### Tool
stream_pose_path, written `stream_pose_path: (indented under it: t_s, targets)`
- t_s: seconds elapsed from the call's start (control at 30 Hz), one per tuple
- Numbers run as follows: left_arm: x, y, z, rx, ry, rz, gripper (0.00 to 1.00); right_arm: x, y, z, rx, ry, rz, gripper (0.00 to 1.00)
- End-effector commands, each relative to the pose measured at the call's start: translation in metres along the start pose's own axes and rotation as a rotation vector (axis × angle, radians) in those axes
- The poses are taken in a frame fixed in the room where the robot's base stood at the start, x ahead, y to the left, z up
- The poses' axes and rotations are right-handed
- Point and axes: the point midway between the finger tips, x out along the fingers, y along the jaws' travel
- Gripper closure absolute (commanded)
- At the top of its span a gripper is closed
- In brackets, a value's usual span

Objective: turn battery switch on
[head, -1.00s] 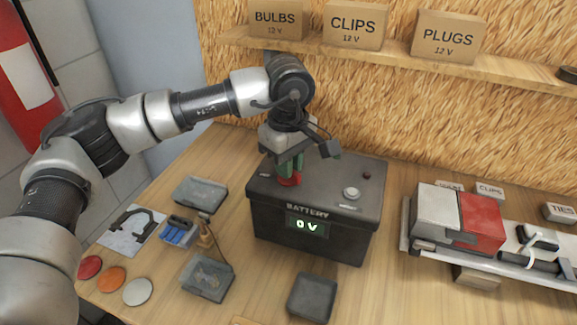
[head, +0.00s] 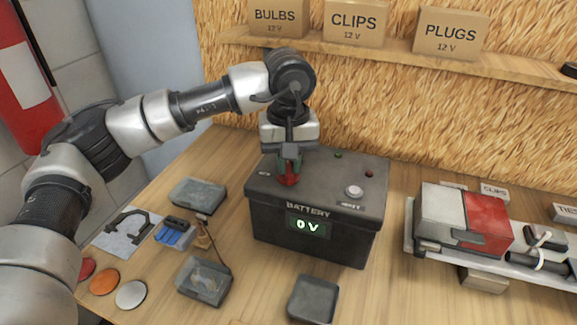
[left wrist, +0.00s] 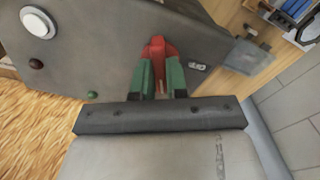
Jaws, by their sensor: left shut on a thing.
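The black battery box (head: 262,208) stands on the wooden bench and its front display reads 0 V. The red switch (head: 287,180) is on the left part of its top. My left gripper (head: 289,168) points down over it, with green fingers shut on the red switch. In the left wrist view the fingers (left wrist: 161,85) hold the red switch (left wrist: 158,48) from both sides. A round white button (head: 354,191) and small green and red lamps are also on the box top. My right gripper is not in view.
Small grey trays (head: 204,282) and a blue-topped item (head: 174,235) lie left of the box. An empty dark tray (head: 313,299) is in front. A red and white fixture (head: 462,217) stands right. Labelled cartons (head: 450,35) sit on the shelf behind.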

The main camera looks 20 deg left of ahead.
Motion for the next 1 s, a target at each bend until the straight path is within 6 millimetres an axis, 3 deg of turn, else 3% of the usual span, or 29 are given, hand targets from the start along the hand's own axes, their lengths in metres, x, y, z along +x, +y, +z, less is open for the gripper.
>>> stream_pose_path:
  t_s: [0.2, 0.53, 0.8, 1.0]
  targets:
    - [0.001, 0.0, 0.0, 0.229, 0.001, 0.001, 0.99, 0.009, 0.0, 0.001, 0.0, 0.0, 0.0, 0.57]
    - [0.001, 0.0, 0.0, 0.263, 0.0, 0.0, 0.99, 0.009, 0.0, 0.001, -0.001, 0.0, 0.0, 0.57]
    - [0.001, 0.0, 0.0, 0.487, 0.0, 0.0, 0.99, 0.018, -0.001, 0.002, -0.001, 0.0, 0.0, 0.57]
    - [0.0, 0.0, 0.0, 0.511, 0.0, 0.0, 0.98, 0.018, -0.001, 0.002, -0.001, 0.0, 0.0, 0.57]
